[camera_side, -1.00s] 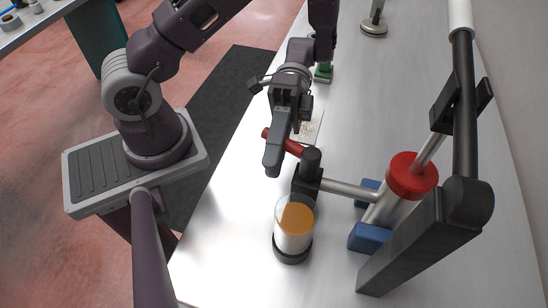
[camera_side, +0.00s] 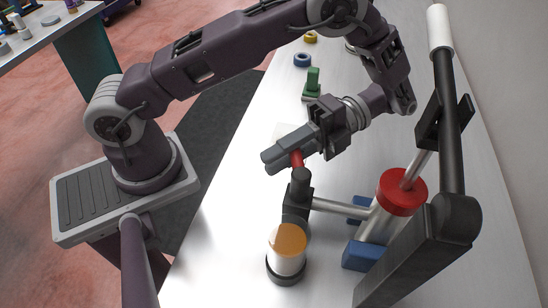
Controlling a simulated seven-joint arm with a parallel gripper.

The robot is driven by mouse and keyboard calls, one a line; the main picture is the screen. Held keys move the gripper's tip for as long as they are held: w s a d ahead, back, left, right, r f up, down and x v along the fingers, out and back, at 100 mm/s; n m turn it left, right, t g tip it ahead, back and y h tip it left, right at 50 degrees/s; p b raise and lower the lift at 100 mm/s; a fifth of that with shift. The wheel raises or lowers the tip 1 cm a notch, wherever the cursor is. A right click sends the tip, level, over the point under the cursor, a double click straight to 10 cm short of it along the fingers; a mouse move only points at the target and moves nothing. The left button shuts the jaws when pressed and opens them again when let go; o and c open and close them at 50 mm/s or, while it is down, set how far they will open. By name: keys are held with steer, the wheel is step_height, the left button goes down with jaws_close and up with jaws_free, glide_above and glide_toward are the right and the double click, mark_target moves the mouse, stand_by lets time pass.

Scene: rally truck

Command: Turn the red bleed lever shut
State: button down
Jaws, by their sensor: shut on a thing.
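The red bleed lever (camera_side: 297,159) sits on top of the black valve block (camera_side: 299,192) and points up and away in the picture, roughly in line with the block. My gripper (camera_side: 279,158) is shut on the lever from the right side, its grey fingers covering the lever's outer part. A metal pipe (camera_side: 340,207) joins the valve block to the red-capped cylinder (camera_side: 402,192). A clear jar with amber fluid on top (camera_side: 288,243) stands below the valve's near end.
A black pump handle (camera_side: 464,110) with a white grip rises at the right. Blue blocks (camera_side: 362,256) support the cylinder. A green part (camera_side: 313,84), a blue ring (camera_side: 302,60) and a yellow ring (camera_side: 310,37) lie farther back on the metal bench. The bench's left front is clear.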

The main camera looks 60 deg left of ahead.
steer(key=shift+w+m+y, duration=0.35)
steer(key=shift+m+y, duration=0.25)
steer(key=shift+y, duration=0.4)
steer(key=c, duration=1.3)
jaws_free()
